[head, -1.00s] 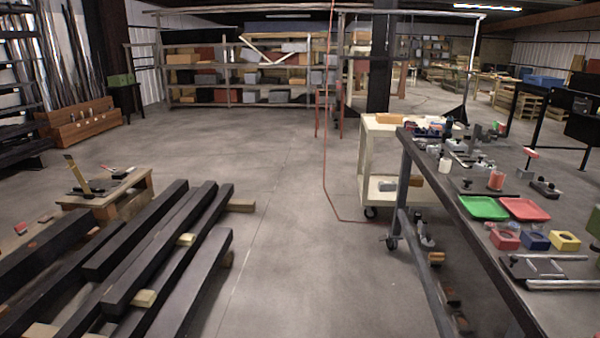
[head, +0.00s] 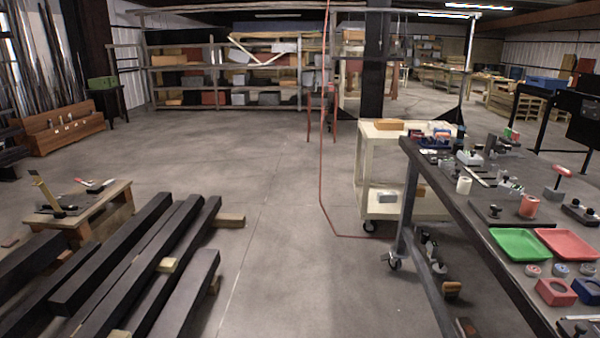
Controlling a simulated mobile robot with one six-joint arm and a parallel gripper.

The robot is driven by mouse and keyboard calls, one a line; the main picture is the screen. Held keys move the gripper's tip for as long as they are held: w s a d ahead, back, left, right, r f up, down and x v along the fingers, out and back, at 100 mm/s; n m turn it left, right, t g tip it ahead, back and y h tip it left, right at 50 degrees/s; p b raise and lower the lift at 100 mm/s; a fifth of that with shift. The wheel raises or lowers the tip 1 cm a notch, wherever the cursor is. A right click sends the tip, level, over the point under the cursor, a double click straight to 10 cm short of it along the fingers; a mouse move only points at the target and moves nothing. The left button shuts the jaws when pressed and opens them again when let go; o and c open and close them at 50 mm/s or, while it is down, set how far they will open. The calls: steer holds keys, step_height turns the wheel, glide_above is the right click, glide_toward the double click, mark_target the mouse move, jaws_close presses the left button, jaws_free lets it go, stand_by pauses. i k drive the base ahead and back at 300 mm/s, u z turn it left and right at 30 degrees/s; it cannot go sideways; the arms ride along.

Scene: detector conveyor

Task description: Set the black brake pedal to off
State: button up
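I cannot pick out a black brake pedal for certain. Small black-topped fittings stand on the long dark workbench (head: 470,225) at the right; one is a dark plate with a knob (head: 497,211), and another dark plate (head: 580,211) lies further right. They are too small to tell whether one is the pedal or how it is set. A caster (head: 394,263) shows under the bench's near left leg, with no clear pedal on it. My gripper is not in view.
On the bench are a green tray (head: 519,245), a red tray (head: 568,244) and several coloured blocks. A cream cart (head: 364,170) stands behind it. Dark beams (head: 115,262) and a low wooden table (head: 118,205) fill the left. Clear floor (head: 285,240) runs between, with a hanging red hose (head: 322,170).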

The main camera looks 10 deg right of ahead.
mark_target(388, 256)
steer(key=u, duration=0.05)
steer(key=i, duration=3.35)
steer(key=u, duration=0.25)
